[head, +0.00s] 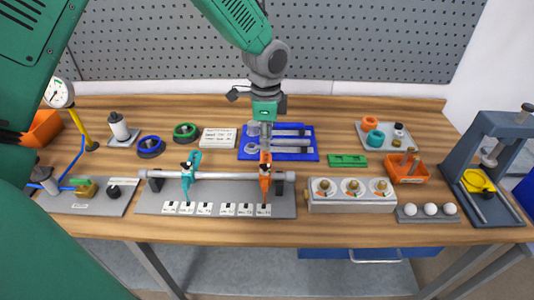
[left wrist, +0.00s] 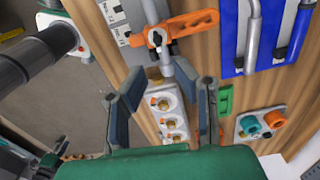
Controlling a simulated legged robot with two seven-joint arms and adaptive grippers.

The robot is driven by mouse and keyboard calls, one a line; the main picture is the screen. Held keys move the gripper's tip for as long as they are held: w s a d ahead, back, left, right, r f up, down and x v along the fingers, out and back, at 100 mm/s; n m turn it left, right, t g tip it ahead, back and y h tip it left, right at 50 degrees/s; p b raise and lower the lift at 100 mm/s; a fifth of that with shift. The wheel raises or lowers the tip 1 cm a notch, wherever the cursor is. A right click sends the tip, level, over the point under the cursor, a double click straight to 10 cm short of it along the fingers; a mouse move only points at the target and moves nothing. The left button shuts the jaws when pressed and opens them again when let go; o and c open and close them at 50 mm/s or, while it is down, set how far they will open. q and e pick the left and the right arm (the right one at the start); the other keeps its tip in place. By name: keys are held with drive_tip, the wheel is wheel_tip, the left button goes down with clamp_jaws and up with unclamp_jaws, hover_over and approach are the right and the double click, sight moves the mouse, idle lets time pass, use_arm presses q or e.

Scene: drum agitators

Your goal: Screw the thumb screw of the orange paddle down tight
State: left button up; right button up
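The orange paddle (head: 265,181) hangs on the right part of a horizontal grey shaft (head: 228,176), above a grey base plate. In the left wrist view the orange paddle (left wrist: 190,24) is at the top centre, clamped around the shaft. A small screw head (left wrist: 155,38) shows at its clamp; how far it is screwed in cannot be told. My left gripper (head: 265,140) points down just behind and above the paddle. In the left wrist view its fingers (left wrist: 166,85) are spread and empty, apart from the paddle. My right gripper is not in view.
A teal paddle (head: 190,175) is on the same shaft to the left. A blue tray (head: 305,142) with grey tools lies behind. A grey block with round knobs (head: 350,205) stands to the right, and a green block (head: 347,160) lies behind it. A pegboard (head: 370,40) closes the back.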

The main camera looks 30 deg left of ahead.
use_arm(q)
drive_tip(key=shift+r, duration=1.75)
